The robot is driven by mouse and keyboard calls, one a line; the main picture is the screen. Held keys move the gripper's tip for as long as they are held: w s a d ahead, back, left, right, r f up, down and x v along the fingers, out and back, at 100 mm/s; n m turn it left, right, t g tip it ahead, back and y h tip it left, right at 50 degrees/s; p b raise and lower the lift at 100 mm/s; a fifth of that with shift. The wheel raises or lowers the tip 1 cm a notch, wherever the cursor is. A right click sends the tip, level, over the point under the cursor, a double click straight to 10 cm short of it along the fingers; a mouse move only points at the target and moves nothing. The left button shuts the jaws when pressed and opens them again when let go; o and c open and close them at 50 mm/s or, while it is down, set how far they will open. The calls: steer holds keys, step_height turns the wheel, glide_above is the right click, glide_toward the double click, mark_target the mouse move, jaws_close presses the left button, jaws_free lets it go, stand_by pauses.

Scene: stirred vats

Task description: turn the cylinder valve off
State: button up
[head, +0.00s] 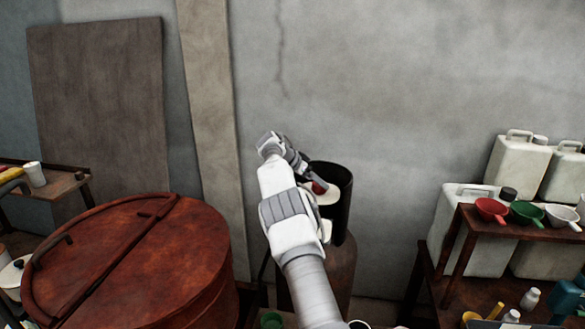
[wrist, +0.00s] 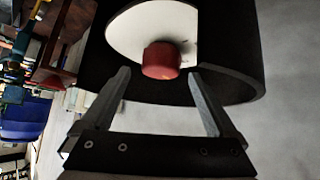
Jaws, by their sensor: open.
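The cylinder (head: 341,268) stands against the back wall, mostly hidden behind my arm. A black collar (head: 341,183), open at the front, surrounds its top. Inside the collar is a red valve knob (head: 319,187), partly covered by my gripper in the head view. In the wrist view the red knob (wrist: 161,61) sits against a pale round surface, with the black collar (wrist: 236,80) around it. My gripper (wrist: 160,85) is open, with one finger on each side below the knob. The fingers look apart from the knob; the exact depth gap is hard to tell.
A rusty lidded vat (head: 150,255) stands left of my arm. The wall above the cylinder is clear.

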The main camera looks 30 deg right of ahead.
steer(key=b+v, duration=0.2)
steer(key=v, duration=1.2)
steer(key=shift+f, duration=0.1)
steer(key=s+a+r+n+t+y, duration=0.1)
steer(key=s+a+r+n+y, duration=0.2)
steer(key=s, duration=0.5)
steer(key=s+a+r+n+t+y+b, duration=0.1)
steer(key=s+a+r+n, duration=0.1)
steer(key=s+a+r, duration=0.35)
steer(key=s+a+r+n+t+y, duration=0.1)
steer(key=s+a+n+y, duration=0.15)
steer(key=s, duration=0.65)
steer(key=s+a+f+n, duration=0.2)
steer(key=s+a+f, duration=0.1)
steer(key=s, duration=0.4)
steer(key=s+a+f+n+y, duration=0.1)
steer(key=s+a+f+n, duration=0.2)
steer(key=s+a, duration=0.2)
steer(key=s+a+f+n+t+y, duration=0.1)
steer(key=s+a+f+n, duration=0.2)
steer(key=s, duration=0.8)
steer(key=shift+a+b, duration=0.3)
steer(key=shift+a, duration=0.25)
